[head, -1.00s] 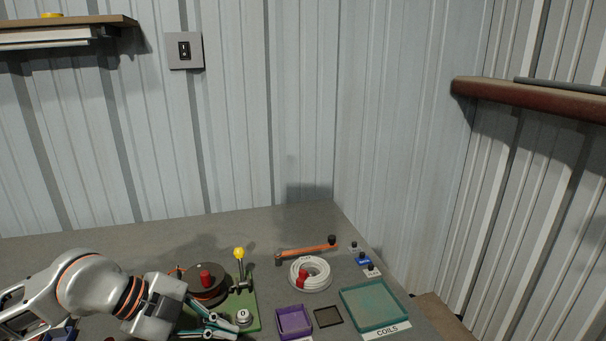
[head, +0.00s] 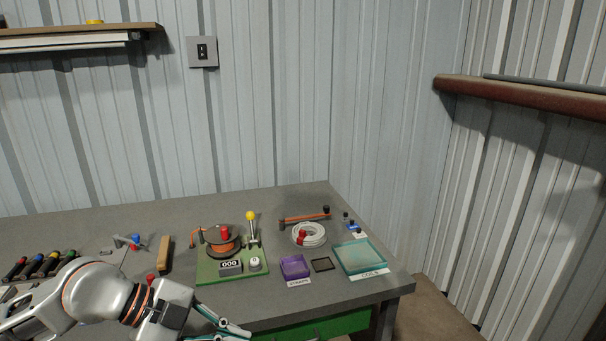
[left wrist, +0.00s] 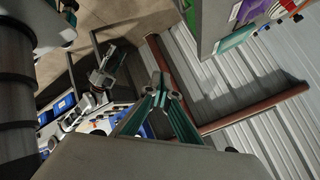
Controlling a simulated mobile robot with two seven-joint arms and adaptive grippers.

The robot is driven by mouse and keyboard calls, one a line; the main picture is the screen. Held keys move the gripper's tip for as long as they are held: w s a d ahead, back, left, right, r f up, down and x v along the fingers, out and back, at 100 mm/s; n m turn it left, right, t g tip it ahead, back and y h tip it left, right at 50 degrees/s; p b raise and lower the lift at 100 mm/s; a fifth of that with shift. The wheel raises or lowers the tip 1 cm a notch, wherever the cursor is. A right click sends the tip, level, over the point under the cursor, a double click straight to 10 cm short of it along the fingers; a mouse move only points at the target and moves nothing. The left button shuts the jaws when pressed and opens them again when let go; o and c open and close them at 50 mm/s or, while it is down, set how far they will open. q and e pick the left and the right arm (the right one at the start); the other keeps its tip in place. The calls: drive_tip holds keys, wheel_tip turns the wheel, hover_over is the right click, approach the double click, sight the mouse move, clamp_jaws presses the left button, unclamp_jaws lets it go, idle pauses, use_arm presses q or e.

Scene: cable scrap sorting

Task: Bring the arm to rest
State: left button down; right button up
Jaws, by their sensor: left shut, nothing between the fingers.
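My left gripper (head: 246,333) is at the bottom of the head view, low by the bench's front edge, with its arm coming in from the left. Its teal fingers (left wrist: 161,88) meet at the tips in the left wrist view. They hold nothing. In the head view it is apart from the green winder board (head: 205,274), which stands behind it on the bench.
Several coloured-handled tools lie at left. A rusty beam (head: 520,97) runs along the right wall.

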use_arm(q)
drive_tip(key=s+d+r+n+t+h, duration=0.2)
drive_tip(key=d+r+h, duration=0.3)
drive_tip(key=d+h, duration=0.45)
drive_tip(key=w+a+f+n+t+y, duration=0.2)
drive_tip(key=a+f+n+t+y, duration=0.3)
drive_tip(key=f+n+t, duration=0.15)
drive_tip(key=w+a+f+n+t+y, duration=0.3)
drive_tip(key=a+f+n+t+y, duration=0.25)
drive_tip(key=f+n, duration=0.2)
drive_tip(key=s+a+f+n+g+y, duration=0.1)
drive_tip(key=s+a+f+g+y, duration=0.2)
drive_tip(key=s+f, duration=0.4)
drive_tip(key=s+a+f+n+g+y, duration=0.2)
drive_tip(key=s+f, duration=0.4)
drive_tip(key=f, duration=0.9)
drive_tip(key=shift+s+a+g+y, duration=0.35)
drive_tip(key=shift+a+g+y, duration=0.15)
drive_tip(key=shift+a, duration=0.4)
